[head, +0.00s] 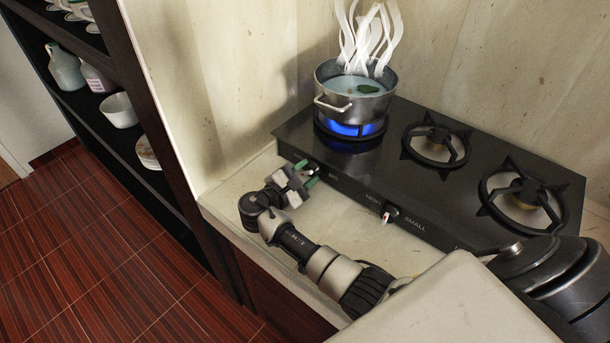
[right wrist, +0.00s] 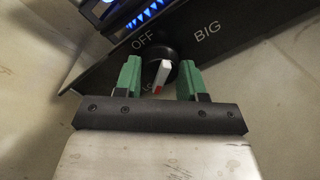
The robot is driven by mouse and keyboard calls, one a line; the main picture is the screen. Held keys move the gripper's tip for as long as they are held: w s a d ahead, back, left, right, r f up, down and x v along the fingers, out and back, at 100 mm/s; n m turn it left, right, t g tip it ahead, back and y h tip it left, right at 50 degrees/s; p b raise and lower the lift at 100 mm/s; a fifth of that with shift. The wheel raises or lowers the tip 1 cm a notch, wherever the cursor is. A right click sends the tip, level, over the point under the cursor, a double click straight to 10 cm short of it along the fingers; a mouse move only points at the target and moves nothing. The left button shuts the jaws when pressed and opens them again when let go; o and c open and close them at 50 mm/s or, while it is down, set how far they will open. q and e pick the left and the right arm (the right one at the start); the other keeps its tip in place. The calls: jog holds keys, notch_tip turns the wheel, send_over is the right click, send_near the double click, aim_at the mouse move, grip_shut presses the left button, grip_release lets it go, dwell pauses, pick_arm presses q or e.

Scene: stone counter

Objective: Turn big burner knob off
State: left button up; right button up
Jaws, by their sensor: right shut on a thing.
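The big burner knob (right wrist: 172,76) is a black round knob with a white pointer that has a red end, on the stove's dark front panel. In the right wrist view it sits between the green fingertips of my right gripper (right wrist: 160,80), which is shut on it. The pointer stands nearly upright in that view, red end toward the gripper. "OFF" is printed at its upper left and "BIG" to its right; another label is partly hidden. In the head view my right gripper (head: 306,174) is at the stove's left front. Blue flame (head: 350,129) burns under the pot (head: 345,105). My left gripper is not in view.
The steaming metal pot stands on the left burner. Two unlit burners (head: 435,145) are to its right. A second knob (head: 390,213), near "SMALL", is on the front panel. A dark shelf (head: 120,150) with dishes stands at left. Bare counter (head: 235,190) lies left of the stove.

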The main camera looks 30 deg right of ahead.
jog(key=shift+m, duration=0.5)
jog(key=o, duration=0.9)
jog(key=shift+o, duration=0.2)
jog(key=shift+a, duration=0.1)
jog(key=b+v, duration=0.2)
jog(key=v, duration=0.7)
jog(key=shift+s+a+f, duration=0.1)
jog(key=shift+s+a, duration=0.1)
jog(key=shift+a, duration=0.05)
jog(key=shift+s+a, duration=0.15)
jog(key=shift+a, duration=0.35)
